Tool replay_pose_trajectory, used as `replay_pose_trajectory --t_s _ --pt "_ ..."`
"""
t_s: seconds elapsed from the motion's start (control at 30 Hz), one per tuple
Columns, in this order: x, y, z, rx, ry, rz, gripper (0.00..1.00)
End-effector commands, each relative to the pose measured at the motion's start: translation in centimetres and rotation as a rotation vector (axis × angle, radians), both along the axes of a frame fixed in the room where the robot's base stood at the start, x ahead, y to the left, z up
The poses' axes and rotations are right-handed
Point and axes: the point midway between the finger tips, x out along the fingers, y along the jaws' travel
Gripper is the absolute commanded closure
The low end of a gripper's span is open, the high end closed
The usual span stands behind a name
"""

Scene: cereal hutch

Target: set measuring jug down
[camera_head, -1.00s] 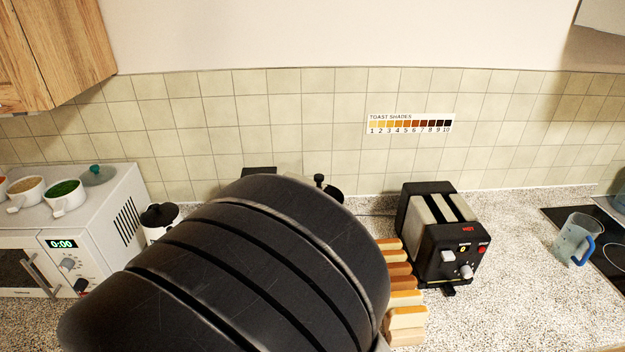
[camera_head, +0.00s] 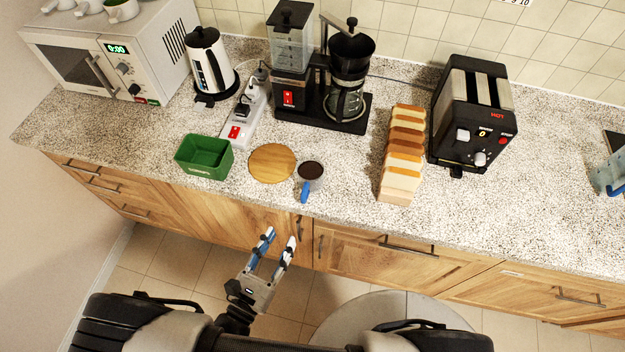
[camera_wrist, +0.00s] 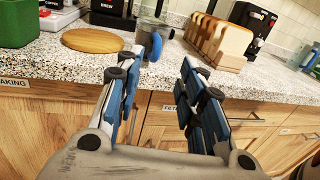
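A clear jug with a blue handle (camera_head: 608,175) stands on the counter at the right edge of the head view, partly cut off. In the wrist view a blue-handled clear vessel (camera_wrist: 306,58) is at the far right edge. A smaller grey cup with a blue handle (camera_head: 311,176) and dark contents stands near the counter's front edge, beside a round wooden board (camera_head: 272,163). The cup also shows in the wrist view (camera_wrist: 148,38), beyond my fingers. My gripper (camera_head: 279,240) is open and empty, in front of the counter and apart from the cup.
A green box (camera_head: 204,158), power strip (camera_head: 241,118), coffee maker (camera_head: 347,95) and kettle (camera_head: 207,65) stand left and behind. Bread slices (camera_head: 403,155) and a toaster (camera_head: 472,115) stand to the right. The counter (camera_head: 540,210) right of the toaster is clear.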

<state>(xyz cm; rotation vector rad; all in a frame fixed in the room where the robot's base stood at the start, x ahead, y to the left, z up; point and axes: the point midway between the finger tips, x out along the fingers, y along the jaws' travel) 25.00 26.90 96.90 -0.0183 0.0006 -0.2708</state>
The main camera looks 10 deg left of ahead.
Motion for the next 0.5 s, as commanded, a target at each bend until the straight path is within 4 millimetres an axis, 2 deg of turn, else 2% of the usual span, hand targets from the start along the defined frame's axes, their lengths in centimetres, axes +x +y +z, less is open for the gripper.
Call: replay_pose_trajectory --t_s 0.1,0.3,0.5 --pt "2.7 -1.0 0.0 -0.001 0.0 -0.009 0.64" --pt "6.7 -2.1 -0.1 0.0 0.001 -0.008 0.64" --pt "8.6 -2.5 0.0 0.001 0.001 -0.004 0.64"
